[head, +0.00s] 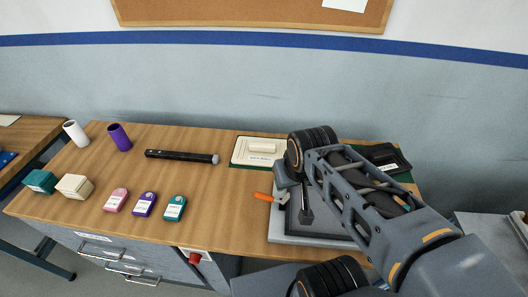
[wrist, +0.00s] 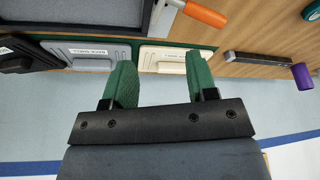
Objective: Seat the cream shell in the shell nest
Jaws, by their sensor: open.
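The cream shell (head: 245,158) is a flat cream panel with a raised bar and a small label, lying on a green mat at the back of the bench. It also shows in the wrist view (wrist: 165,57), beyond my fingertips. My gripper (wrist: 161,75) is open and empty, its two green fingers spread and apart from the shell. In the head view my arm hides the fingers and part of the mat. A grey fixture (head: 290,238) with a dark recess stands in front, partly behind my arm. I cannot tell for sure that this recess is the shell nest.
An orange-handled clamp (head: 264,197) sits at the fixture's left edge. A labelled grey panel (wrist: 90,52) lies beside the cream shell. A black bar (head: 180,156), several small coloured tags, two boxes and two cylinders stand left. Bare wood lies between the tags and fixture.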

